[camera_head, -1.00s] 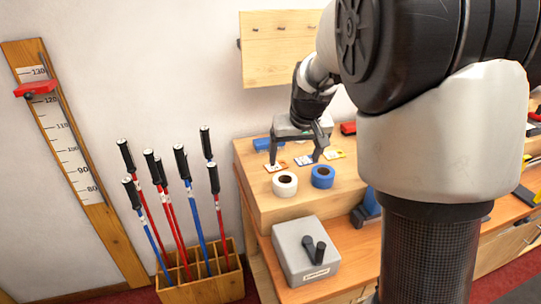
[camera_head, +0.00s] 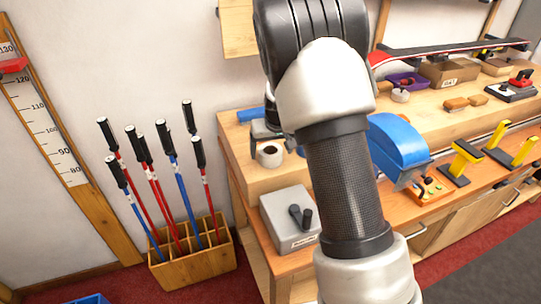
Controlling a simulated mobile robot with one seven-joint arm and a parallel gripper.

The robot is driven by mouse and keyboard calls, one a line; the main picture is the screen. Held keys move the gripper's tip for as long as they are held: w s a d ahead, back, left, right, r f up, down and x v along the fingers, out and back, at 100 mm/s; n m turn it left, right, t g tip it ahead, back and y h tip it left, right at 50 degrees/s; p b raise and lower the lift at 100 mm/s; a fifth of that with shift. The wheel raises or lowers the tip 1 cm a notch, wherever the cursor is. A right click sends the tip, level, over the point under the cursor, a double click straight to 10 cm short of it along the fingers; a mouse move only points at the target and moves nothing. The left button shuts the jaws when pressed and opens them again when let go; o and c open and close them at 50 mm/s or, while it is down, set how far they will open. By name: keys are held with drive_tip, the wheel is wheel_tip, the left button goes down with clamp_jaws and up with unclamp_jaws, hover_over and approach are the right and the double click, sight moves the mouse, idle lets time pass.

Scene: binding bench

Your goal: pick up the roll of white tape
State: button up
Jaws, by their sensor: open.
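The roll of white tape (camera_head: 270,154) lies on the raised wooden shelf at the left end of the bench, its dark core facing up. My gripper (camera_head: 264,133) is just behind and above the roll, mostly hidden by my own arm. A part of it shows at the roll's back edge. I cannot tell whether it touches the roll. The roll of blue tape (camera_head: 300,151) is beside it on the right, almost wholly hidden behind my arm.
A grey box (camera_head: 290,217) with dark handles stands in front, below the shelf. A wooden crate (camera_head: 195,265) of ski poles stands on the floor at left. A blue-topped machine (camera_head: 398,140) and yellow-topped clamps (camera_head: 466,155) are right of my arm. A blue object (camera_head: 251,115) lies behind the gripper.

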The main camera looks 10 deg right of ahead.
drive_tip(key=shift+x, duration=1.1)
drive_tip(key=c, duration=1)
wheel_tip(320, 180, up, 10)
drive_tip(key=shift+r, duration=0.1)
